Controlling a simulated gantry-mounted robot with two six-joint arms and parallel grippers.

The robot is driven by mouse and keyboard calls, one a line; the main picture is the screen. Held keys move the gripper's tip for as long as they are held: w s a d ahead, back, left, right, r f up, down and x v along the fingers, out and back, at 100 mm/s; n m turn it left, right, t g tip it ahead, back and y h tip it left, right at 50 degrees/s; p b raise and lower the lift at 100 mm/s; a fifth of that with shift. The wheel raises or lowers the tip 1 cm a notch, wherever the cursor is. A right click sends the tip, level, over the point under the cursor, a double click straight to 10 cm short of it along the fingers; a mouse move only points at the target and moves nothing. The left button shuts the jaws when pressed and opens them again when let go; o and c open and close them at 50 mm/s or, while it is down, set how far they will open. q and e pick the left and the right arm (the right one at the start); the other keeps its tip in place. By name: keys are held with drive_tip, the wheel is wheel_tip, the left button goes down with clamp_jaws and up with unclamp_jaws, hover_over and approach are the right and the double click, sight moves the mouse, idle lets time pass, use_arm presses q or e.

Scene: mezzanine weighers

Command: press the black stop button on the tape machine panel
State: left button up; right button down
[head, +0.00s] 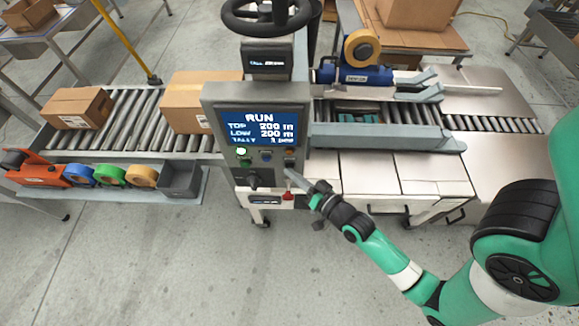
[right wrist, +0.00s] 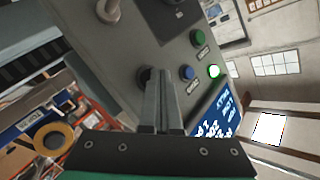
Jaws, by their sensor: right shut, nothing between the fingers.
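The tape machine panel (head: 221,115) stands at the centre of the head view, its screen (head: 262,129) reading RUN. My left gripper is not in view.
Cartons (head: 78,107) sit on the roller conveyor (head: 130,118) at left. A shelf with tape rolls (head: 111,175) and a grey bin (head: 181,179) runs along its front. A black rotary knob (head: 253,180) is low on the panel. Floor in front is clear.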

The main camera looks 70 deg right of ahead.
drive_tip(key=shift+d+b, duration=0.15)
drive_tip(key=shift+b, duration=0.2)
idle(0.5)
drive_tip(key=a+p, duration=0.1)
drive_tip(key=p, duration=0.5)
drive_tip(key=a+p, duration=0.1)
drive_tip(key=p, duration=0.2)
drive_tip(key=shift+s+a+r, duration=0.25)
drive_tip(key=shift+s+a, duration=0.1)
drive_tip(key=shift+s, duration=0.05)
drive_tip(key=p, duration=0.1)
drive_tip(key=a+p, duration=0.2)
drive_tip(key=shift+s+f+p, duration=0.25)
drive_tip(key=shift+s+p, duration=0.1)
drive_tip(key=shift+s, duration=0.05)
